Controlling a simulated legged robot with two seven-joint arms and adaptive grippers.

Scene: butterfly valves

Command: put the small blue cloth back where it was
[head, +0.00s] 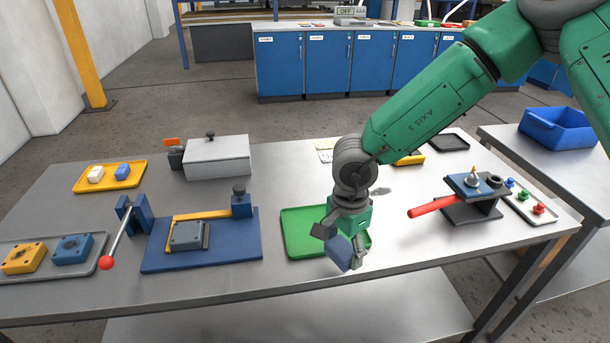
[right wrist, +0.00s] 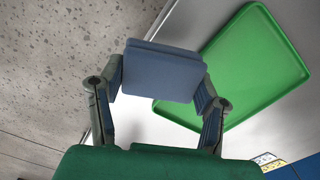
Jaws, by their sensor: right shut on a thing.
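My right gripper (head: 341,247) is shut on the small blue cloth (head: 338,254), near the front edge of the table. In the right wrist view the cloth (right wrist: 162,72) looks like a flat, folded, blue-grey pad pinched between the two fingers at its sides. A green tray (head: 298,222) lies behind and beside the gripper, and its bare surface shows in the right wrist view (right wrist: 255,68). The cloth seems held above the table; the exact height is hard to tell. My left gripper is not in view.
A blue fixture board (head: 200,258) with a grey block lies left of the tray. A red-handled valve (head: 435,209) stands to the right. A grey box (head: 217,158), yellow tray (head: 110,188) and grey tray (head: 85,270) are farther left. A blue bin (head: 556,130) sits on the side table.

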